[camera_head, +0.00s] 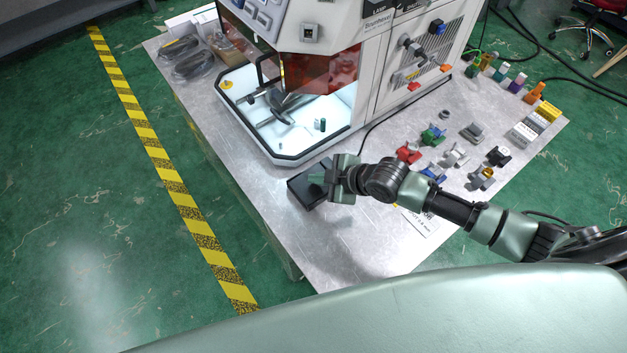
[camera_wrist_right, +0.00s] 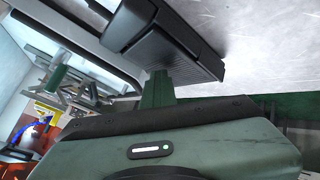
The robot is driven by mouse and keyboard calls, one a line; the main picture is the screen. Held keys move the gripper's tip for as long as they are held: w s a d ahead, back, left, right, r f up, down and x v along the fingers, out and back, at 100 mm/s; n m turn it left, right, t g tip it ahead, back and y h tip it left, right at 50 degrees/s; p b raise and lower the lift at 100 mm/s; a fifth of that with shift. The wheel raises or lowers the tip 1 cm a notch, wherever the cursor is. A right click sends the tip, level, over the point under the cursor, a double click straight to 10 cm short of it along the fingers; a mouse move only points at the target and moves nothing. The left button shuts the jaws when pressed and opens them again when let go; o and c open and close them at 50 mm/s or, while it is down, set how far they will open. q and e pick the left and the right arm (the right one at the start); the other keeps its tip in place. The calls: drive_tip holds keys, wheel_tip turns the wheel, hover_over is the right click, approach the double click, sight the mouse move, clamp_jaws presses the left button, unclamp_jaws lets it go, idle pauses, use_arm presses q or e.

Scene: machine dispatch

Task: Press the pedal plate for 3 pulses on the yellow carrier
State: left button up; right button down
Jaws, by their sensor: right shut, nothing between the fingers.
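The pedal plate is a black, ribbed unit (camera_head: 305,191) lying on the metal table in front of the machine. It also shows large in the right wrist view (camera_wrist_right: 178,52). My right gripper (camera_head: 318,179) is shut and empty, with its green fingertips (camera_wrist_right: 158,88) at the pedal's ribbed part. The fingertips look in contact or very close; I cannot tell whether the plate is pressed down. A small yellow piece (camera_head: 227,85) sits in the machine's lit tray, at its left corner; I cannot tell whether it is the yellow carrier. My left gripper is not in view.
The white machine (camera_head: 335,30) stands behind the pedal, with its lit tray (camera_head: 277,148) jutting forward. Several small coloured parts, including a red one (camera_head: 408,153), stand to the right on the table (camera_head: 350,240). A black cable runs by the machine. The table's front is clear.

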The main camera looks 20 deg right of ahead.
drive_tip(key=shift+d+r+p, duration=0.15)
drive_tip(key=shift+r+p, duration=0.75)
drive_tip(key=shift+p, duration=0.05)
drive_tip(key=shift+w+r+p, duration=0.1)
drive_tip(key=shift+r+p, duration=0.35)
drive_tip(key=shift+r, duration=0.05)
drive_tip(key=r+p, duration=0.3)
drive_tip(key=r, duration=0.1)
drive_tip(key=shift+d+p, duration=0.25)
drive_tip(key=shift+p, duration=0.05)
idle(1.8)
